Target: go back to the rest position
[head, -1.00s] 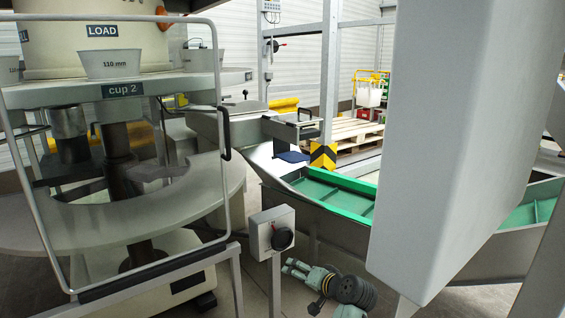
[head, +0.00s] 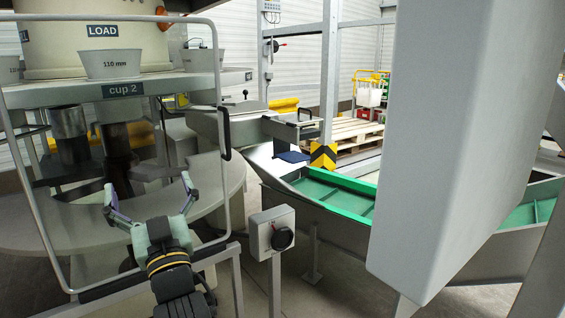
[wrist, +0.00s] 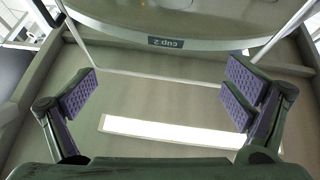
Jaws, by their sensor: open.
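My gripper (head: 150,200) is open and empty at the lower left of the head view, its two fingers spread and pointing up and away. It appears in front of the wire-framed guard door of the machine, with the round grey table (head: 215,185) behind it. In the wrist view my gripper (wrist: 160,98) shows two purple-padded fingers wide apart with nothing between them.
The guard frame (head: 220,100) stands close to my gripper. A grey switch box (head: 270,232) with a black knob is to its right. A green-lined metal trough (head: 320,190) lies further right. A large grey panel (head: 455,130) blocks much of the right side.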

